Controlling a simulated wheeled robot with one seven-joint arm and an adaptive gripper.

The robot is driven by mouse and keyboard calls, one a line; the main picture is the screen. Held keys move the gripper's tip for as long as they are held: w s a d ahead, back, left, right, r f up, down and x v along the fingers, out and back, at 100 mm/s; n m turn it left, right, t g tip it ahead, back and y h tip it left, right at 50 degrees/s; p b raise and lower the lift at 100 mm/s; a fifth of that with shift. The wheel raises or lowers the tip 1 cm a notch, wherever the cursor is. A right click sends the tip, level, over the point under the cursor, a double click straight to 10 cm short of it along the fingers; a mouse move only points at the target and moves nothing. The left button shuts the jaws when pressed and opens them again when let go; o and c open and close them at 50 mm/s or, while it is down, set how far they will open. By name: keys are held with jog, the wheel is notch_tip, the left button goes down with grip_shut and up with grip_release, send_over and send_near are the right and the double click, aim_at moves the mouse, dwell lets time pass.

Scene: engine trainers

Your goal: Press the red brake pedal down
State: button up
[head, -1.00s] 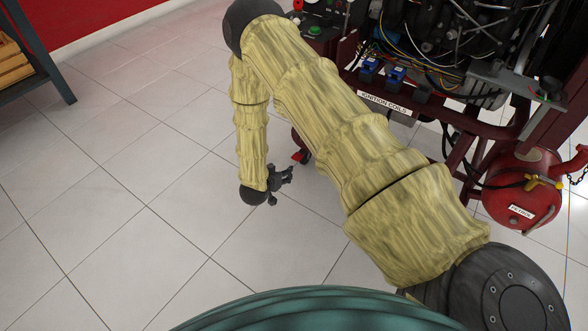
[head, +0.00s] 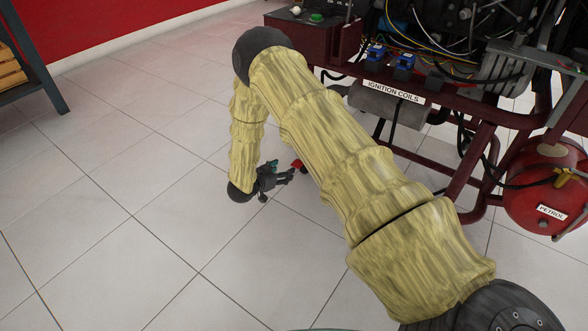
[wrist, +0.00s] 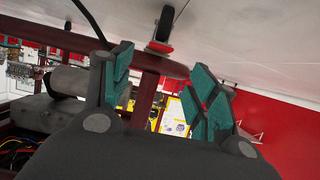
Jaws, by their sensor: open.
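The red brake pedal (head: 297,165) is a small red tab low at the floor under the engine trainer, just up and right of my gripper in the head view. In the wrist view the red pedal (wrist: 159,46) is on a dark caster wheel (wrist: 164,22), seen upside down, above the gap between my fingers. My gripper (head: 286,177) is low near the floor, open and empty, its fingers pointing toward the pedal. In the wrist view my gripper (wrist: 163,80) shows two spread fingers with green pads. I see no clear contact with the pedal; the remaining distance is hard to tell.
The dark red trainer frame (head: 478,150) and a red petrol tank (head: 545,185) stand at right. A label reading ignition coils (head: 394,92) is on the frame. A dark shelf (head: 35,85) stands at far left. The tiled floor (head: 130,200) at left is clear.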

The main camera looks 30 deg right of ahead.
jog(key=b+x, duration=0.4)
jog(key=x, duration=0.5)
jog(key=shift+b, duration=0.4)
jog(key=shift+c, duration=0.2)
